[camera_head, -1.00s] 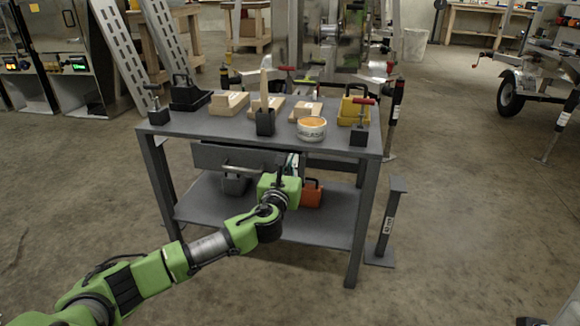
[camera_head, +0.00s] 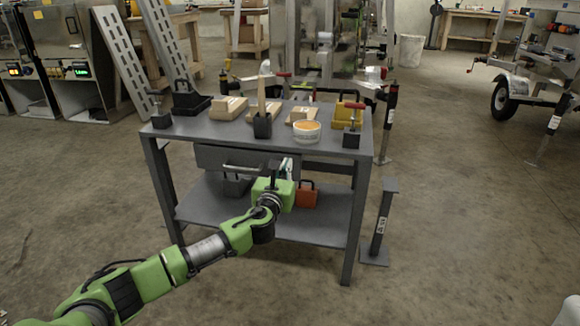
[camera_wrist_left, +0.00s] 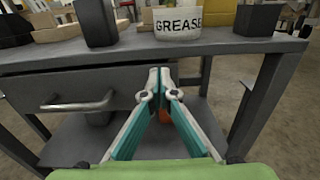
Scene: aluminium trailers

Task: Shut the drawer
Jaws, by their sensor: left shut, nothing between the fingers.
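The grey drawer (camera_head: 212,157) hangs under the top of a grey metal table (camera_head: 190,131). Its front (camera_wrist_left: 45,85) sits close under the tabletop edge; I cannot tell whether a small gap remains. Its bar handle (camera_head: 241,168) is on the front face and shows at the left of the wrist view (camera_wrist_left: 78,106). My left gripper (camera_head: 285,166) is shut and empty. Its fingertips (camera_wrist_left: 159,74) meet in front of the drawer's right end, right of the handle. I cannot tell whether they touch it. My right gripper is in no view.
On the tabletop stand a grease tub (camera_head: 306,131), wooden blocks, clamps and a yellow block (camera_head: 347,115). A red-orange weight (camera_head: 307,195) sits on the lower shelf (camera_head: 325,223). A grey post (camera_head: 381,225) stands right of the table. Floor in front is open.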

